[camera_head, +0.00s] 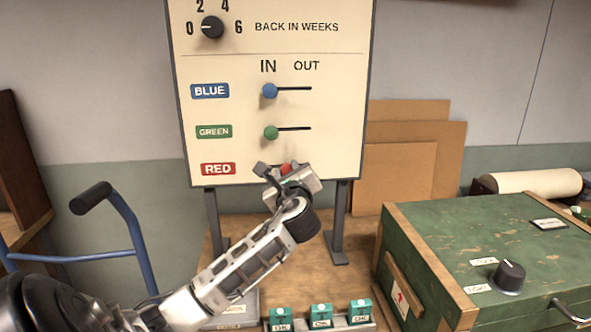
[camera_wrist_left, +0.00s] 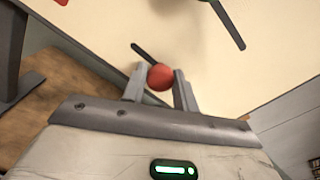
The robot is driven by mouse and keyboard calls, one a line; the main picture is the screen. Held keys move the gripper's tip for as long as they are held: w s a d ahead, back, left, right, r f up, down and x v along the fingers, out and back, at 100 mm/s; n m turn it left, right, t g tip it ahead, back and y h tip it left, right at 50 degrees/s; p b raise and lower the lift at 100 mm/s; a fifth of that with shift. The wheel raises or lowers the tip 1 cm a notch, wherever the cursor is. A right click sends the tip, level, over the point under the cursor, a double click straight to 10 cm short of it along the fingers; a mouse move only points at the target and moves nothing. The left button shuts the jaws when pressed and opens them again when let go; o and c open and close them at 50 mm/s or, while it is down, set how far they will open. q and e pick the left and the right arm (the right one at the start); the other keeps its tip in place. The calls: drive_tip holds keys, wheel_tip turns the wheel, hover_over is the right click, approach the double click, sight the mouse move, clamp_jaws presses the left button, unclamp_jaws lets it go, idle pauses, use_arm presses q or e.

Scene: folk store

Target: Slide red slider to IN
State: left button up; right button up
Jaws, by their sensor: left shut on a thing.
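The cream panel (camera_head: 330,150) has a red slider knob (camera_head: 285,169) in its lowest row, beside the RED label (camera_head: 218,169). The knob sits a little right of the column under IN, short of the OUT side. My left gripper (camera_head: 279,174) reaches up from below and partly hides the knob and its slot. In the left wrist view, the red knob (camera_wrist_left: 160,77) is between the two fingers of my left gripper (camera_wrist_left: 160,88), which are shut on it. A dark stretch of slot runs up and left from the knob. My right gripper is out of view.
The blue knob (camera_head: 270,90) and green knob (camera_head: 271,132) sit at the IN ends above. A green wooden box (camera_head: 500,240) stands at right, and several small green items (camera_head: 320,313) in front. A blue-framed handle (camera_head: 125,220) is at left.

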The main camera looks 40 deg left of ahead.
use_arm(q)
drive_tip(key=shift+s+a+p, duration=0.5)
drive_tip(key=shift+s+a, duration=0.5)
drive_tip(key=shift+s, duration=0.25)
drive_tip(key=o, duration=0.9)
approach(273, 167)
drive_tip(key=shift+p+v, duration=0.3)
drive_tip(key=shift+v, duration=1.05)
